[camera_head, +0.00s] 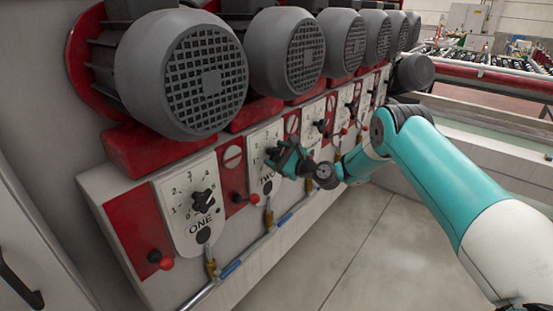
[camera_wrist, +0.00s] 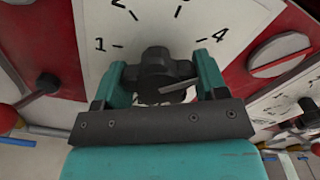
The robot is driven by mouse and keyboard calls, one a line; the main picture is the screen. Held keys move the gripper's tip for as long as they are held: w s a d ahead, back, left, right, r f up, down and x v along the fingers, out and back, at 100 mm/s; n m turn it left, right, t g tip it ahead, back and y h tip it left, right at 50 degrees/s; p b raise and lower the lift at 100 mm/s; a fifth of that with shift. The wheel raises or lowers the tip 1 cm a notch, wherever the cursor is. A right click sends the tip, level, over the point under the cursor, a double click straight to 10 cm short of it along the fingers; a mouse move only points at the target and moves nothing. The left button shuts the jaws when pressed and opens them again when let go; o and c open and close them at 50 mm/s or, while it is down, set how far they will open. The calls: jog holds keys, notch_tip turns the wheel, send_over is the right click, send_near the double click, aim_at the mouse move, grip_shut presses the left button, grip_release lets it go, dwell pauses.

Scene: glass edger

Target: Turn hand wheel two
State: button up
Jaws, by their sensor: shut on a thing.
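Hand wheel two is a black knob (camera_wrist: 160,72) on a white numbered dial plate (camera_wrist: 115,22). In the wrist view it sits between the two teal fingers of my gripper (camera_wrist: 158,85), which is shut on it. In the head view my gripper (camera_head: 283,157) is at the plate marked TWO (camera_head: 262,140) and hides most of the knob. Hand wheel one (camera_head: 202,201) is a black knob on the plate marked ONE, nearer to me on the left, free of my gripper.
Several grey motors (camera_head: 185,75) jut out above the dial panel. Red-knobbed levers (camera_head: 166,262) and blue-handled valves on a pipe (camera_head: 231,269) lie below and beside the plates. More dial plates continue to the far right. The floor (camera_head: 340,260) in front is clear.

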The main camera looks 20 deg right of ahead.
jog(key=n+b, duration=0.2)
jog(key=b, duration=0.1)
jog(key=shift+f+n, duration=0.3)
jog(key=shift+f, duration=0.05)
jog(key=n+b, duration=0.4)
jog(key=b, duration=0.2)
jog(key=n+b, duration=0.4)
jog(key=b, duration=0.1)
jog(key=n+b, duration=0.3)
jog(key=b, duration=0.2)
jog(key=shift+n, duration=0.3)
jog(key=n+b, duration=0.4)
jog(key=b, duration=0.2)
jog(key=shift+n+b, duration=0.3)
jog(key=n+b, duration=0.3)
jog(key=b, duration=0.1)
jog(key=shift+n+b, duration=0.3)
jog(key=shift+b, duration=0.1)
jog(key=n+b, duration=0.4)
jog(key=shift+r+b, duration=0.1)
jog(key=shift+b, duration=0.3)
jog(key=shift+r+n+b, duration=0.2)
jog(key=shift+n+b, duration=0.8)
jog(key=shift+n, duration=0.2)
